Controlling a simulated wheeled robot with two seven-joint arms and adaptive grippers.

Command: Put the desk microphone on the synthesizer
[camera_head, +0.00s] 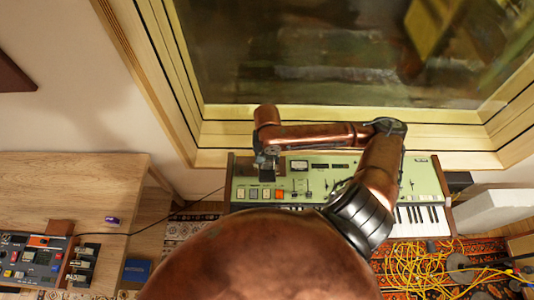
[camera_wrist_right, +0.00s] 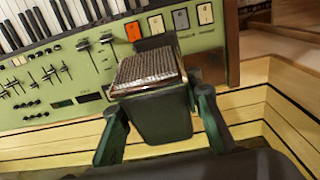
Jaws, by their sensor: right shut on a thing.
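The desk microphone (camera_wrist_right: 150,68) is a dark, boxy piece with a grey mesh grille. My right gripper (camera_wrist_right: 157,105) is shut on it, with one finger on each side. In the head view the right gripper (camera_head: 267,158) is at the back left part of the synthesizer (camera_head: 340,172), with the small, dark microphone (camera_head: 268,174) below it. The synthesizer has a pale green panel, wooden ends and a keyboard, and also shows in the wrist view (camera_wrist_right: 70,72). I cannot tell whether the microphone touches the panel. My left gripper is not in view.
A window ledge (camera_head: 330,122) runs right behind the synthesizer. A wooden desk (camera_head: 70,185) at left holds a mixer-like unit (camera_head: 32,258). Yellow cables (camera_head: 430,268) lie on the patterned rug at right. A white box (camera_head: 490,210) stands right of the synthesizer.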

